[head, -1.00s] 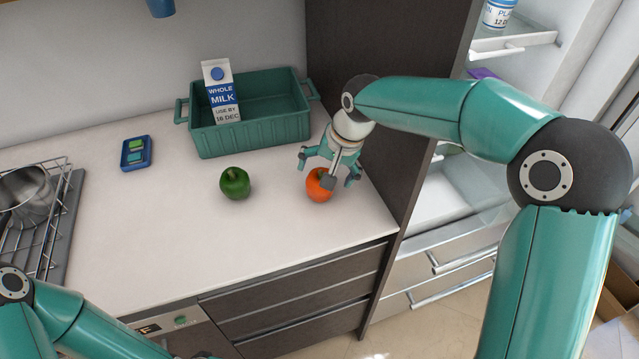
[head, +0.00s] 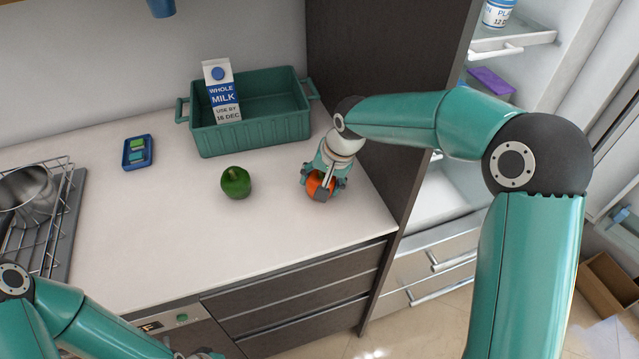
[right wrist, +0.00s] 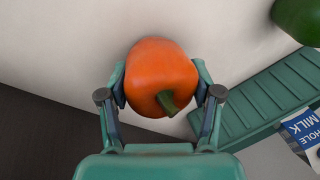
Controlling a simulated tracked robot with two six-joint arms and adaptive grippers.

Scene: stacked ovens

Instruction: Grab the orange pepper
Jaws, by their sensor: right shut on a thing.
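The orange pepper (head: 317,187) stands on the white counter at the right, partly hidden by my right gripper (head: 325,188) in the head view. In the right wrist view the orange pepper (right wrist: 160,77) sits between the two fingers of my right gripper (right wrist: 161,92), its green stem toward the palm. The fingers are shut on it from both sides. My left arm is at the lower left of the head view, and its gripper shows only in small part at the bottom edge, too little to tell its state.
A green pepper (head: 236,182) stands left of the orange one. A green crate (head: 255,134) holding a milk carton (head: 222,95) is behind. A blue sponge tray (head: 137,152) and a dish rack (head: 62,225) are further left. A dark panel (head: 385,75) rises at the right.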

